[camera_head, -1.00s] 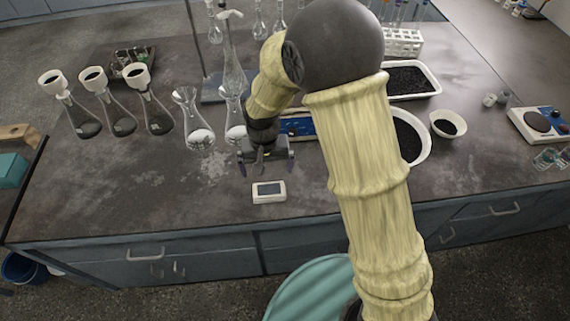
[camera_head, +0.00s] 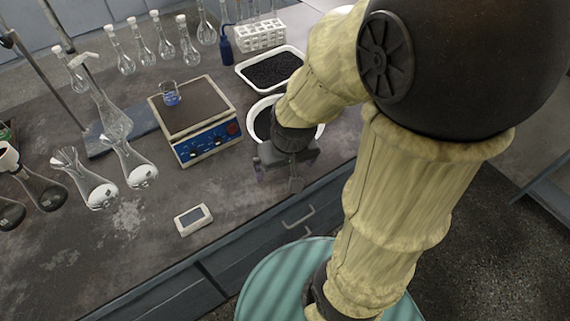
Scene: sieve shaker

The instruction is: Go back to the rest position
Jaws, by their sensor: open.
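My gripper (camera_head: 278,182) is at the end of my cream-sleeved arm, over the front part of the bench in front of the white bowl. It points down, open, with nothing seen between its fingers. The small white device with a dark screen (camera_head: 193,219) lies on the bench to its left, apart from it.
A white bowl of dark grains (camera_head: 260,108) is partly hidden behind my arm. A white tray of dark grains (camera_head: 270,70) and a tube rack (camera_head: 260,36) stand behind. Flasks (camera_head: 96,190) stand at left. Bare bench (camera_head: 150,250) lies around the small device.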

